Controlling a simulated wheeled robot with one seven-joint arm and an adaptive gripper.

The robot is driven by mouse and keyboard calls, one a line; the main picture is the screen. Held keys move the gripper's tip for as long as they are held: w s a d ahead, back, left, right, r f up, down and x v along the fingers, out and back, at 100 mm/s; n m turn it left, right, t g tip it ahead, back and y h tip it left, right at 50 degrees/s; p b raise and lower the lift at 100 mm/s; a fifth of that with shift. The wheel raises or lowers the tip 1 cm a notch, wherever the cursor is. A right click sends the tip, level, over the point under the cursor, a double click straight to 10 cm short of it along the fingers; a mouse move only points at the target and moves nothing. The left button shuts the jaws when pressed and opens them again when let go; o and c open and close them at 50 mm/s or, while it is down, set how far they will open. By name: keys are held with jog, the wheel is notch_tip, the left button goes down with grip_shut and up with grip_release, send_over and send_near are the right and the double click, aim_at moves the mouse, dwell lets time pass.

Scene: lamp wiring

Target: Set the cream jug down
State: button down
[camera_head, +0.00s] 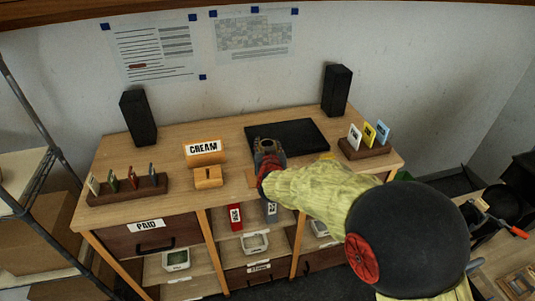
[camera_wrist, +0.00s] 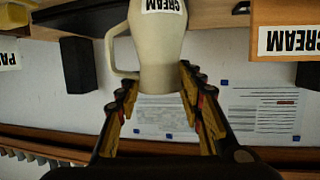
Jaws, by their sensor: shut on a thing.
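The cream jug (camera_wrist: 158,45) is pale, with a handle on the left and a CREAM label, in the wrist view. That view is upside down, and the jug's label and the sign are inverted alike, so the jug appears upright. My gripper (camera_wrist: 157,82) is shut on the jug's narrower part. In the head view my gripper (camera_head: 267,150) is over the desk (camera_head: 225,129), by the black mat's front left edge. I cannot make out the jug there, and whether its base touches anything is unclear. A wooden CREAM sign (camera_head: 206,153) stands left of my gripper.
A small wooden block (camera_head: 208,177) stands before the sign. A card rack (camera_head: 127,189) is at the left and another (camera_head: 365,149) at the right. Black speakers (camera_head: 138,117) (camera_head: 336,90) stand at the back. The black mat (camera_head: 287,136) has bare surface.

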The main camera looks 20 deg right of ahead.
jog(key=shift+f+b, duration=0.35)
jog(key=shift+f, duration=1.2)
jog(key=shift+f, duration=0.2)
jog(key=c, duration=1.2)
grip_release()
jog(key=shift+o, duration=0.2)
jog(key=shift+r, duration=0.15)
